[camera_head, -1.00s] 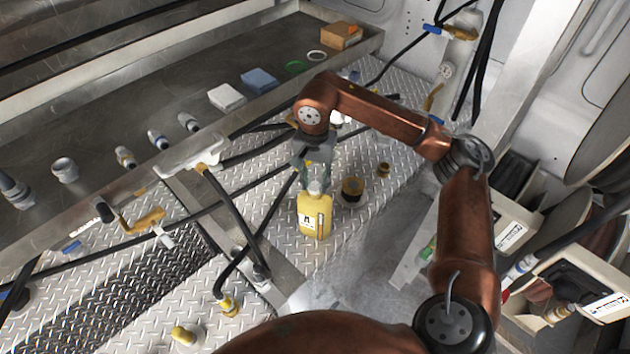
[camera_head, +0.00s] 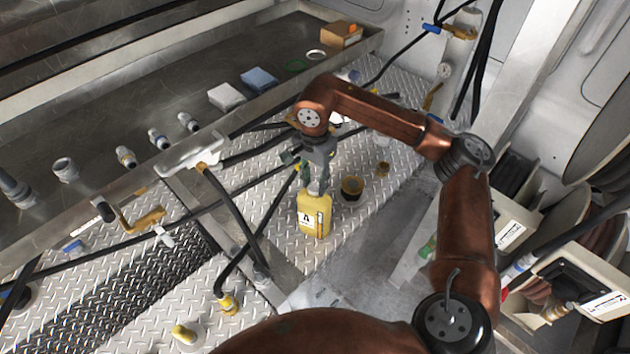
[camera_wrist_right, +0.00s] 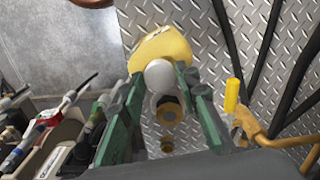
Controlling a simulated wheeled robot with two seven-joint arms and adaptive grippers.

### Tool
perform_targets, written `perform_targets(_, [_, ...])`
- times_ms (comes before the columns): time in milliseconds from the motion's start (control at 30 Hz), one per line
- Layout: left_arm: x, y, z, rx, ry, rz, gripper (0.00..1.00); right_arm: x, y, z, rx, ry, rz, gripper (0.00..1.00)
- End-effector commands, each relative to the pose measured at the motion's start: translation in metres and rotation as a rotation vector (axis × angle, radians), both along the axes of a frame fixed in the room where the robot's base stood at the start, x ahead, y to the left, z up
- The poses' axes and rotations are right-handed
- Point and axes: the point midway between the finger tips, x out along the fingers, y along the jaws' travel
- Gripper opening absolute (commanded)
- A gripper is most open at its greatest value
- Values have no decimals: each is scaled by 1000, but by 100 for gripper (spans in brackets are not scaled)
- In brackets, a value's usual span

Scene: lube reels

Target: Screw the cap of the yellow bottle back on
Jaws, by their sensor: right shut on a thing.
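The yellow bottle (camera_head: 313,215) stands upright on the diamond-plate floor, its label facing the head camera. In the right wrist view, the yellow bottle (camera_wrist_right: 160,47) shows beyond a pale round cap (camera_wrist_right: 159,76). My right gripper (camera_head: 316,184) is directly above the bottle, pointing down. In the right wrist view, the green fingers of my right gripper (camera_wrist_right: 158,84) are on either side of the cap and shut on it. The cap is at the bottle's neck; whether its thread is engaged cannot be seen. My left gripper is not in view.
A dark fitting with a yellow ring (camera_head: 352,187) stands just right of the bottle, with a smaller brass fitting (camera_head: 383,169) behind it. Black hoses cross the floor at left. A metal tray (camera_head: 130,125) runs along the left. Hose reels stand at right.

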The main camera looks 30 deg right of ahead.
Motion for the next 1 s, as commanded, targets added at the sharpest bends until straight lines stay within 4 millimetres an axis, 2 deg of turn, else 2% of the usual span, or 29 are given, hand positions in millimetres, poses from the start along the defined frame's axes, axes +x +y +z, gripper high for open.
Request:
perform_targets(100, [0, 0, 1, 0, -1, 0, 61, 0, 0, 1, 1, -1, -58, 18])
perform_targets(433, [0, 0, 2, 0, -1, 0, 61, 0, 0, 1, 0, -1, -87, 18])
perform_targets(733, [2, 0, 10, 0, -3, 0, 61, 0, 0, 1, 0, -2, -437, 18])
perform_targets(1000, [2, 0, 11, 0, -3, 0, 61, 0, 0, 0, 0, -1, -514, 18])
